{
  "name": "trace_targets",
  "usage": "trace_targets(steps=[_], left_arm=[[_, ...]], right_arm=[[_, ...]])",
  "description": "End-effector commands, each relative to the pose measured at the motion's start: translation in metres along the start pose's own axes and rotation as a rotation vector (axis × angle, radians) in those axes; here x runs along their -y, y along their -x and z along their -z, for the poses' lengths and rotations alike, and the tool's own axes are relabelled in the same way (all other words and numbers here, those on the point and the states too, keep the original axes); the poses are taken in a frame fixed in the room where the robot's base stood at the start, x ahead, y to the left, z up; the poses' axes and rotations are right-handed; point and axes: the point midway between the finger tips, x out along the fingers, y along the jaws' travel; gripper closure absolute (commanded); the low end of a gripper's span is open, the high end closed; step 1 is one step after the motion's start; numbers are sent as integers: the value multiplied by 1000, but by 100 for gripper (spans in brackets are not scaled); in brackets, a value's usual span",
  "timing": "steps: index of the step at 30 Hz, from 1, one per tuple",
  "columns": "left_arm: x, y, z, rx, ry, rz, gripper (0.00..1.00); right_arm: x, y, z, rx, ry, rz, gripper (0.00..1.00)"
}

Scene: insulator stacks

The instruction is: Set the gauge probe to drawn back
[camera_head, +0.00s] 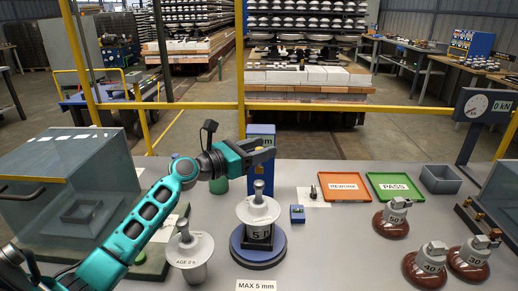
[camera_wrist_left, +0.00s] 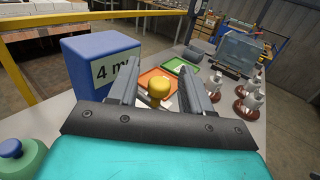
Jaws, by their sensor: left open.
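My left gripper (camera_head: 268,150) reaches in from the left in front of the upright blue box (camera_head: 261,131), whose label is partly hidden. In the left wrist view the blue box (camera_wrist_left: 96,62) reads 4 m, cut off by a finger. A yellow knob (camera_wrist_left: 158,88) shows between the open fingers of the left gripper (camera_wrist_left: 156,80); I cannot tell whether either finger touches it. I see no clear probe tip, so whether the gauge probe is out or drawn back cannot be told. A grey insulator (camera_head: 258,211) marked 5 stands on a round blue base (camera_head: 238,252) below the gripper.
A grey insulator (camera_head: 190,252) stands at the left front, near a glass case (camera_head: 65,185). Orange (camera_head: 338,194) and green (camera_head: 394,194) trays lie at the right back. Brown-based insulators (camera_head: 391,221) stand at the right. The table's front middle is mostly clear.

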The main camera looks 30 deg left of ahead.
Motion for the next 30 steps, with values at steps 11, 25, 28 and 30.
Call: trace_targets(steps=[11,25,28,30], left_arm=[[0,0,0,0,0,0,66],[0,0,0,0,0,0,100],[0,0,0,0,0,0,100],[0,0,0,0,0,0,100]], right_arm=[[0,0,0,-1,0,0,31],[-1,0,1,-2,1,-1,31],[-1,0,1,-2,2,-1,31],[-1,0,1,-2,2,-1,31]])
